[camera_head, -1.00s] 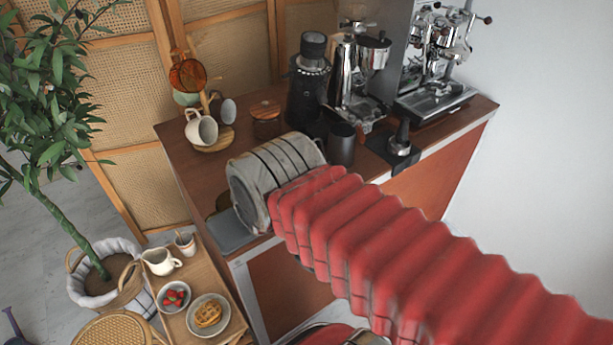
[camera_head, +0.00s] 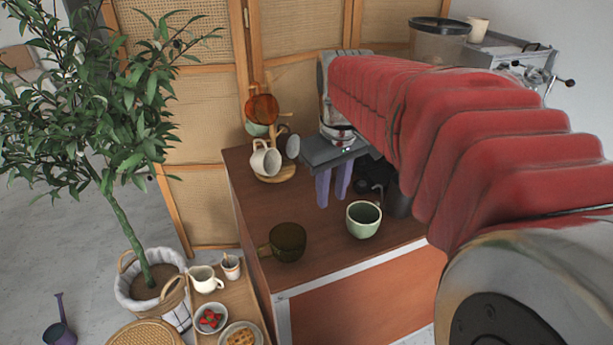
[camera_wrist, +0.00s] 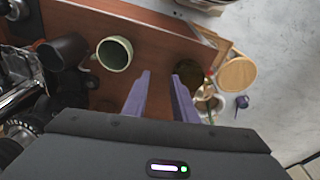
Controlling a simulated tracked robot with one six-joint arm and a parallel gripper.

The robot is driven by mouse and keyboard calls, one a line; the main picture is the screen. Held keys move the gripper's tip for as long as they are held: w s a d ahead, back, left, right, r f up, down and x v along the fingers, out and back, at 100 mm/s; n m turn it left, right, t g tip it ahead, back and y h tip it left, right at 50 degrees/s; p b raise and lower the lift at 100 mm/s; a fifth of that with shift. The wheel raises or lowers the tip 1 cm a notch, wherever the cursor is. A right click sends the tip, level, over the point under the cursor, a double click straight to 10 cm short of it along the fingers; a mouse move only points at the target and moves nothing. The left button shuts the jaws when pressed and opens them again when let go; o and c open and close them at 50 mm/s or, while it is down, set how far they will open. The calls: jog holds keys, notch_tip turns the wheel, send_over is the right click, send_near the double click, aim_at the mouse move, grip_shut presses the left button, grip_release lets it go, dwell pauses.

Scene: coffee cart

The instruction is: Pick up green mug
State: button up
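The green mug (camera_head: 364,225) stands upright on the brown counter, near its front edge. It also shows in the wrist view (camera_wrist: 114,54), left of the fingers. My gripper (camera_head: 332,204) hangs above the counter, behind and left of the green mug in the head view. Its two purple fingers are apart with nothing between them, as the wrist view (camera_wrist: 161,74) shows.
A dark olive glass mug (camera_head: 288,242) stands left of the green mug. The mug tree base (camera_head: 274,176) stands farther back, with a white mug (camera_head: 265,158). A dark cup (camera_wrist: 62,50) is beside the green mug. A low cart (camera_head: 247,288) with food stands at left.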

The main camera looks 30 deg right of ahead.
jog(key=g, duration=0.2)
send_over(351, 226)
jog(key=f, duration=0.2)
jog(key=shift+w+d+r+y, duration=0.15)
jog(key=shift+w+y, duration=0.15)
jog(key=shift+w, duration=0.05)
notch_tip(351, 226, down, 9)
jog(key=shift+r, duration=0.2)
jog(key=shift+f, duration=0.15)
jog(key=shift+s+f, duration=0.15)
jog(key=shift+f, duration=2.35)
jog(key=shift+c, duration=0.5)
grip_shut()
